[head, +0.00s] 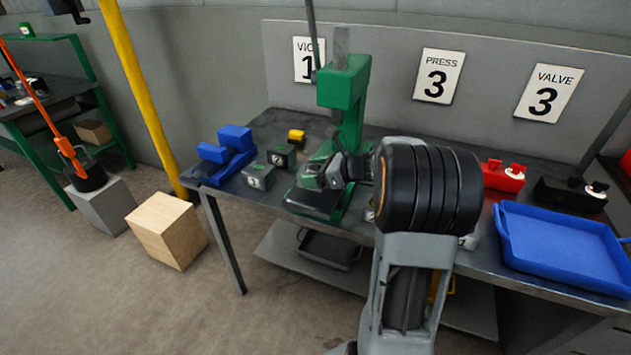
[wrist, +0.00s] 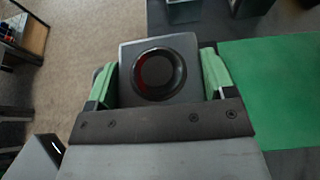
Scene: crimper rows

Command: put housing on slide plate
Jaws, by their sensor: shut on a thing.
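My gripper (head: 325,177) is shut on the housing (head: 311,176), a grey block, at the front of the green press (head: 345,100). In the wrist view the housing (wrist: 132,60) sits between the green finger pads of my gripper (wrist: 160,80), and a dark round bore with a reddish inner edge faces the camera. The dark slide plate (head: 312,204) lies at the foot of the press, just below the housing in the head view. I cannot tell whether the housing touches it. My arm hides part of the press base.
Two grey numbered blocks (head: 258,176) and a yellow piece (head: 297,136) stand left of the press, near the blue vice (head: 229,150). A red valve part (head: 503,176) and a blue tray (head: 562,237) are at the right. A yellow post (head: 142,90) rises beyond the bench's left end.

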